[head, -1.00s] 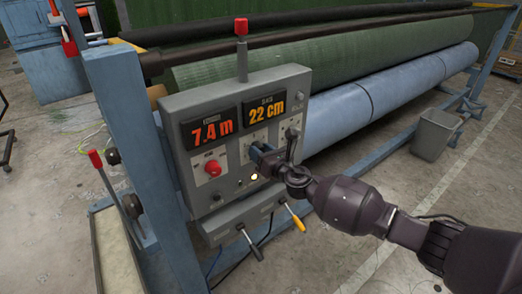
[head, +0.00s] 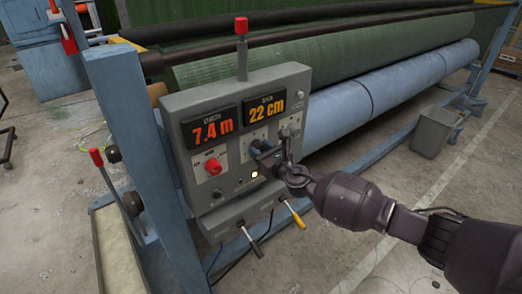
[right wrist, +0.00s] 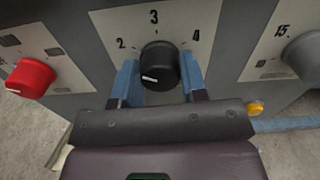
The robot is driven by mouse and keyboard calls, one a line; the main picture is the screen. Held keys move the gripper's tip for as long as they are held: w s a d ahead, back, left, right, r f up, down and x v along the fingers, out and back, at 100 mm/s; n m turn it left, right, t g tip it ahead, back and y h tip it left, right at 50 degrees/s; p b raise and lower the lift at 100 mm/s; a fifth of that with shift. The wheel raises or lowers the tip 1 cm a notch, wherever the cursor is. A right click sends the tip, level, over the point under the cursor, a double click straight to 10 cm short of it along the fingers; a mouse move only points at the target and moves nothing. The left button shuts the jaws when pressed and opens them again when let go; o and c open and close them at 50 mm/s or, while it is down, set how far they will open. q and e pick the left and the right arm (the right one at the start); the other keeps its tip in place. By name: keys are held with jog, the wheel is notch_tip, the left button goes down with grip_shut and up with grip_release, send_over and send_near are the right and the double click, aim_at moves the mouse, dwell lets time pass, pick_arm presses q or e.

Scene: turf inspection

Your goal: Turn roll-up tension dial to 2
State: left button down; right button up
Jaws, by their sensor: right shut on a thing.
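The tension dial is a black round knob (right wrist: 160,66) with a white pointer line, on a pale plate marked 2, 3 and 4 in the right wrist view. The line points to the left, on the 2 side; I cannot tell if it sits exactly on the 2. My right gripper (right wrist: 159,84) is shut on the knob, one blue finger on each side. In the head view the right gripper (head: 262,150) is at the control box (head: 227,170), below the 22 cm display (head: 267,108), and mostly hides the dial. My left gripper is out of view.
A red knob (right wrist: 31,77) is left of the dial and a grey knob (right wrist: 303,55) marked 15 is right. Two levers, one yellow-tipped (head: 296,217), stick out below the box. Green turf (head: 320,66) and a blue roller (head: 385,92) lie behind. A grey bin (head: 432,136) stands right.

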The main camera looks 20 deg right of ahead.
jog(key=o, duration=0.9)
jog(key=v, duration=1)
jog(key=shift+s+d, duration=0.15)
jog(key=shift+s, duration=0.25)
